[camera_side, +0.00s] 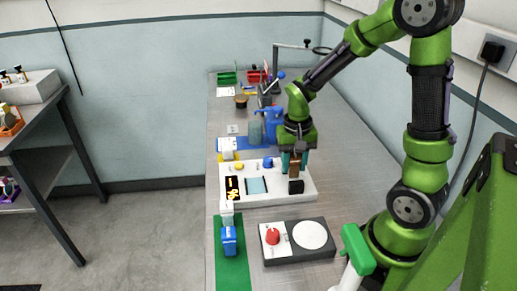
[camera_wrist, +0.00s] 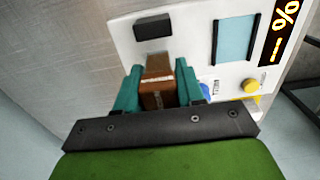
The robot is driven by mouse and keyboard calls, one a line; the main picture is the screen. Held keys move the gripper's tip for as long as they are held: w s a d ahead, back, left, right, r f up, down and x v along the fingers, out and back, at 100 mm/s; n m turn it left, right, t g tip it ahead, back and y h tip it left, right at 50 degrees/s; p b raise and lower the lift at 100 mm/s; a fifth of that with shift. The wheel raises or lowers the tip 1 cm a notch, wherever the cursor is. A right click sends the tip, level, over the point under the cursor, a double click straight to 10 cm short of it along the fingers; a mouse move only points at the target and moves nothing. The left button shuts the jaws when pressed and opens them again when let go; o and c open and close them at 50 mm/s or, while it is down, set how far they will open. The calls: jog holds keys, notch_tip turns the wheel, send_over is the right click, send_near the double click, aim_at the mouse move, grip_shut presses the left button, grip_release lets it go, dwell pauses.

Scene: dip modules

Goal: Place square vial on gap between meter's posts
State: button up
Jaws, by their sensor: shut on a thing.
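My gripper (camera_side: 294,160) points down over the right part of the white meter (camera_side: 275,199). Its teal fingers are shut on a brown square vial (camera_side: 294,170), which also shows between the fingers in the wrist view (camera_wrist: 158,80). The vial looks upright and close to a black block (camera_side: 296,186) on the meter; I cannot tell if they touch. Left of it on the meter is a light blue square (camera_side: 257,186) with dark bars at its sides, clearer in the wrist view (camera_wrist: 235,38). I cannot tell for certain which parts are the posts.
The meter also has a lit display (camera_side: 233,187), a yellow knob (camera_side: 239,166) and a blue knob (camera_side: 267,162). In front stand a dark module with a white disc (camera_side: 310,235) and a blue container (camera_side: 229,240) on a green mat (camera_side: 232,275). A blue jug (camera_side: 271,123) stands behind.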

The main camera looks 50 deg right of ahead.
aim_at(295, 154)
jog(key=shift+f, duration=1.05)
jog(key=shift+f, duration=0.1)
jog(key=o, duration=1.1)
notch_tip(295, 154, up, 12)
jog(key=shift+f, duration=0.1)
jog(key=shift+a+r, duration=0.15)
jog(key=shift+r, duration=0.2)
jog(key=s+a+r+n+t, duration=0.1)
jog(key=s+a+r+t, duration=0.1)
jog(key=a, duration=0.1)
jog(key=s+a+r+n+t+y, duration=0.1)
jog(key=s+a+r+n+t, duration=0.1)
jog(key=a, duration=0.2)
jog(key=s+a+r+n+t+y, duration=0.1)
jog(key=s+a+r+n+t, duration=0.1)
jog(key=a+r+t, duration=0.1)
jog(key=shift+s+a, duration=0.1)
jog(key=shift+a, duration=0.3)
